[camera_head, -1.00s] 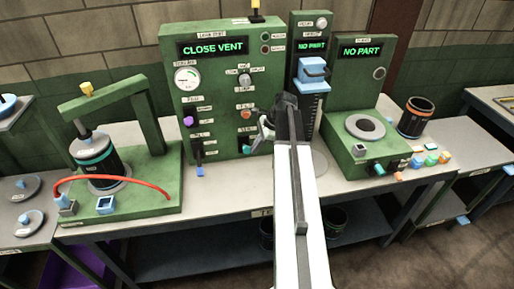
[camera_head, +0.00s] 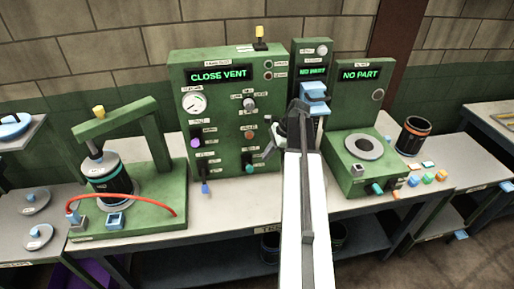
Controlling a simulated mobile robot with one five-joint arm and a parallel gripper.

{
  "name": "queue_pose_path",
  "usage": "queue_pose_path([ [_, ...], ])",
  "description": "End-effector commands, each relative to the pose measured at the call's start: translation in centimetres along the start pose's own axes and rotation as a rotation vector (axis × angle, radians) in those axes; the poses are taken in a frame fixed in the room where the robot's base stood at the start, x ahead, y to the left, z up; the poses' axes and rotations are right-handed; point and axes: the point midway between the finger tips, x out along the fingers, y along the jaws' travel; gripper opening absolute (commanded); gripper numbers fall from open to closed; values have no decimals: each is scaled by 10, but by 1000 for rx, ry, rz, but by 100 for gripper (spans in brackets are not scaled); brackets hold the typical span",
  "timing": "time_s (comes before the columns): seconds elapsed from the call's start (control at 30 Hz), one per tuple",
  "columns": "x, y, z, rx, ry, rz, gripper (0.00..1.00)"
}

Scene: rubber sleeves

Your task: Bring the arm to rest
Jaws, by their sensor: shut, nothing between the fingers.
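My arm (camera_head: 306,215) reaches up from the bottom of the view, extended over the bench. My gripper (camera_head: 268,152) is at its far end, in front of the lower right part of the green control panel (camera_head: 222,170). The gripper is small and partly hidden by its dark wrist; it looks shut and holds nothing visible. I cannot tell whether it touches the panel. A black sleeve with a blue band (camera_head: 110,180) stands under the green press frame (camera_head: 150,130) at left. A black sleeve with an orange rim (camera_head: 413,137) stands at right.
The panel display reads CLOSE VENT (camera_head: 221,76). The right station (camera_head: 358,180) reads NO PART, with a round empty seat. A blue block (camera_head: 314,92) is on the middle column. A red hose (camera_head: 140,199) crosses the left base. Small coloured blocks (camera_head: 427,178) lie at right. Bare bench (camera_head: 235,205) lies left of my arm.

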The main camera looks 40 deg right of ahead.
Motion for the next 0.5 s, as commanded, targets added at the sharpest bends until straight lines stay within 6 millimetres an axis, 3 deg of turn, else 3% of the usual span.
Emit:
queue_pose_path([
  [0.17, 0, 0, 0, 0, 0, 0, 0],
  [0.27, 14, -2, 14, -25, -2, 12, 0],
  [0.37, 48, -3, 55, -96, -9, 46, 0],
  [0.5, 116, 24, 141, -249, -2, 123, 0],
])
